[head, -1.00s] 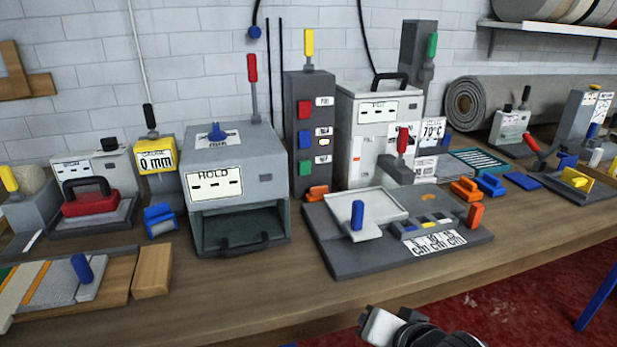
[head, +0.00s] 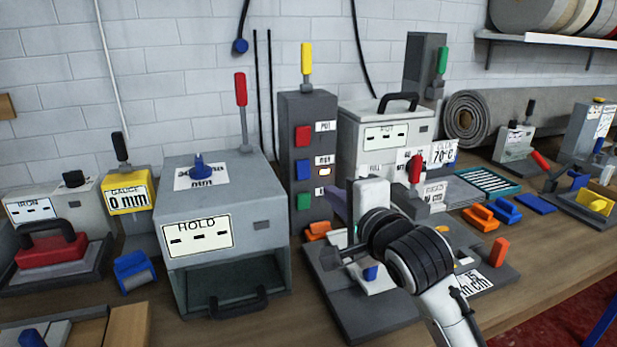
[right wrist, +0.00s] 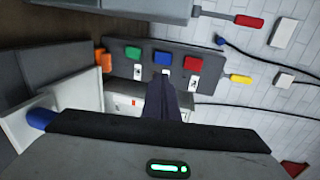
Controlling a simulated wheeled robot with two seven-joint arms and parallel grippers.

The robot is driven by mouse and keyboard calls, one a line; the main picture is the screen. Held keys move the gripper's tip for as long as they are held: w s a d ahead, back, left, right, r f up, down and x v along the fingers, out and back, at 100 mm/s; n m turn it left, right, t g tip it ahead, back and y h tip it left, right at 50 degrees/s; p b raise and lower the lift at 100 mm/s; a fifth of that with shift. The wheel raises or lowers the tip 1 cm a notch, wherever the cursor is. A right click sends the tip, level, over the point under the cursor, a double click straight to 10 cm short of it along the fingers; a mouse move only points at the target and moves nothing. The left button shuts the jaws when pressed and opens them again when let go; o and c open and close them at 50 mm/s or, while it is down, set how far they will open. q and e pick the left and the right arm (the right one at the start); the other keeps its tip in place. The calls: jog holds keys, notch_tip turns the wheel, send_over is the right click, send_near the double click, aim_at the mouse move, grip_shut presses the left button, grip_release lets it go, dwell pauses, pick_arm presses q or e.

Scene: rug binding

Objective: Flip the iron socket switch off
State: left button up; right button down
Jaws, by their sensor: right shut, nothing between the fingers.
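The grey box labelled IRON (head: 32,208) stands at the far left in the head view, with a black knob (head: 73,178) on its top. The red iron (head: 50,250) with a black handle rests in front of it on a dark stand. I cannot make out which part is the socket switch. My right gripper (head: 336,203) is shut and empty, in front of the dark button column and far right of the iron box. In the right wrist view its closed dark fingers (right wrist: 163,92) point toward the column. My left gripper is not in view.
The button column (head: 308,150) carries red, blue and green buttons and a yellow lever. The HOLD box (head: 215,225) and yellow gauge (head: 127,200) stand between my right gripper and the iron. My right arm hangs over a grey plate (head: 390,320) with a blue peg.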

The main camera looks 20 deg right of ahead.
jog(key=p, duration=0.2)
send_near(304, 174)
jog(key=w, duration=0.4)
jog(key=shift+w+f, duration=0.4)
jog(key=shift+w+a+f, duration=0.1)
jog(key=shift+w+f, duration=0.15)
jog(key=shift+w, duration=0.5)
